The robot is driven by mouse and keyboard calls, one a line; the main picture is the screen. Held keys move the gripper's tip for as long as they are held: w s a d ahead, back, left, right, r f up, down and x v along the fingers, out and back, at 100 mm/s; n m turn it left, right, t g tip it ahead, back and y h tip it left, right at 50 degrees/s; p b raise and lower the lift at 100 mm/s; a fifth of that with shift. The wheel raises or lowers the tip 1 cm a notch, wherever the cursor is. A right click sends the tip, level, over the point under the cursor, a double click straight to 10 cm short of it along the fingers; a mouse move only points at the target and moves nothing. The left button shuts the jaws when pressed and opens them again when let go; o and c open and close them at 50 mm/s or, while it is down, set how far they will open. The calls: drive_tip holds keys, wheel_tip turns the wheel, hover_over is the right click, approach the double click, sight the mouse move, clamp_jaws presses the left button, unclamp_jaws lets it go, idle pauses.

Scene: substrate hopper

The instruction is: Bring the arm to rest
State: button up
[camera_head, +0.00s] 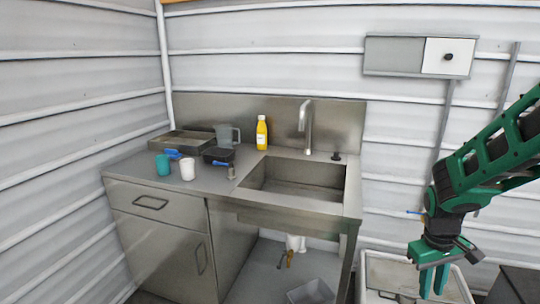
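My green arm reaches in from the right edge, bent downward at the wrist. My gripper (434,284) hangs with its fingers pointing down, at the lower right. The two fingers stand a little apart with a narrow gap between them, and nothing shows held. It hangs in front of a pale bin or hopper (385,272), to the right of the sink counter. I cannot tell how high it is above the bin.
A steel counter (130,175) with a sink (295,180) and tap (306,118) stands left. It holds a yellow bottle (262,134), a teal cup (162,165), a white cup (187,169) and a clear jug (227,136). A wall box (395,53) hangs upper right.

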drive_tip(key=s+r+m+y, duration=0.1)
drive_tip(key=s+r+m, duration=0.2)
drive_tip(key=s, duration=0.7)
drive_tip(key=s+r+m+y, duration=0.1)
drive_tip(key=s+r+m, duration=0.3)
drive_tip(key=s+r, duration=0.3)
drive_tip(key=s, duration=0.3)
drive_tip(key=shift+r+m, duration=0.15)
drive_tip(key=shift+m, duration=0.15)
drive_tip(key=shift+d, duration=0.1)
